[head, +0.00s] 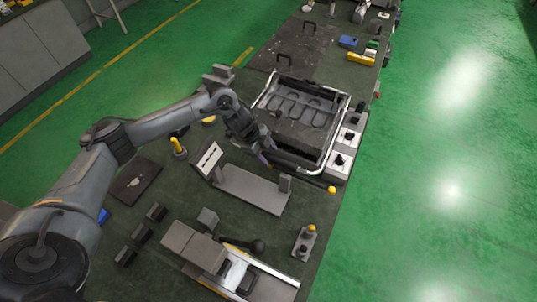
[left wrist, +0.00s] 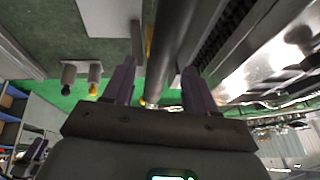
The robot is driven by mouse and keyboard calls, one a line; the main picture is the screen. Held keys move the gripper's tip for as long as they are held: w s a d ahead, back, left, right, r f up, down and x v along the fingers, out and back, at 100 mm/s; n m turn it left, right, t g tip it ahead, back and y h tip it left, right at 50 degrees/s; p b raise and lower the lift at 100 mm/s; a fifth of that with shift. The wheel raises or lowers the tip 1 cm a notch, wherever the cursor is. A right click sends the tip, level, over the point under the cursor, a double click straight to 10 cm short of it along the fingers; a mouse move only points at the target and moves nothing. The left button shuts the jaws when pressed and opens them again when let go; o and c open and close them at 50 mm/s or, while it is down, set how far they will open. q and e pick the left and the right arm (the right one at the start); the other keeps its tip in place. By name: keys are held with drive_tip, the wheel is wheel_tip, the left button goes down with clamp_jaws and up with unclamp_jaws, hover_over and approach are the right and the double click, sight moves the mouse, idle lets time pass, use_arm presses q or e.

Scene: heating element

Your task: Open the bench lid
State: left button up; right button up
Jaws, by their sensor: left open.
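The bench unit with the looped heating element (head: 296,107) stands at the bench's upper middle, framed by a bright metal rail (head: 338,133). I cannot tell for sure which part is its lid or how far it is raised. A dark gap shows along the unit's near side. My left gripper (head: 266,153) is at the unit's near left corner. In the left wrist view, my left gripper (left wrist: 158,92) is open, with a round metal bar (left wrist: 171,45) running between its fingers. I cannot tell whether the fingers touch it. My right gripper is in neither view.
Flat dark plates with handles (head: 300,45) lie beyond the unit. Switch boxes (head: 346,140) stand along its right side. A metal stand (head: 250,188), a yellow-topped post (head: 178,146) and a black-knobbed device (head: 245,270) are nearer. Green floor is free at right.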

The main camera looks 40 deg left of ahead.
use_arm(q)
drive_tip(key=shift+w+d+f, duration=0.2)
drive_tip(key=shift+d+f, duration=0.05)
drive_tip(key=shift+f, duration=0.4)
clamp_jaws()
